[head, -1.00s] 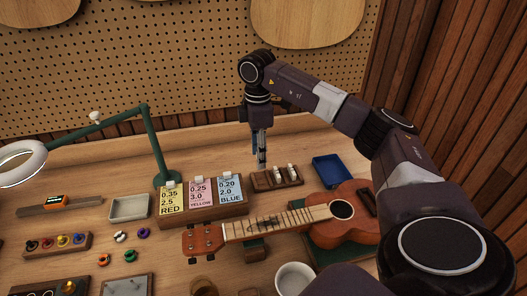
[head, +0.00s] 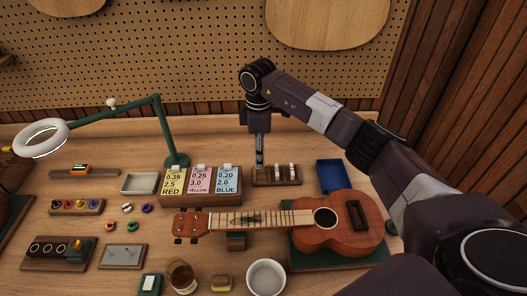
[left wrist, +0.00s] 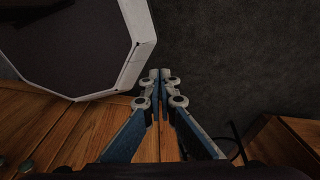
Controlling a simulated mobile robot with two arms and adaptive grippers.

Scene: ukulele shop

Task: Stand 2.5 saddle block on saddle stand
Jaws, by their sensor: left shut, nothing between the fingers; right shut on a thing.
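The saddle stand (head: 264,181) is a small brown wooden block at the back of the bench. Two white saddle blocks, a middle one (head: 279,171) and a right one (head: 292,171), stand upright on it. My right gripper (head: 260,163) points straight down at the stand's left end, left of both. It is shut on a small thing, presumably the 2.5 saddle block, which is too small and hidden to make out. I cannot tell whether that touches the stand. My left gripper (left wrist: 160,76) is shut and empty in the left wrist view, away from the stand.
A blue tray (head: 329,176) is close on the right. A ukulele (head: 340,238) lies in front. A green lamp (head: 166,130) stands behind left.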

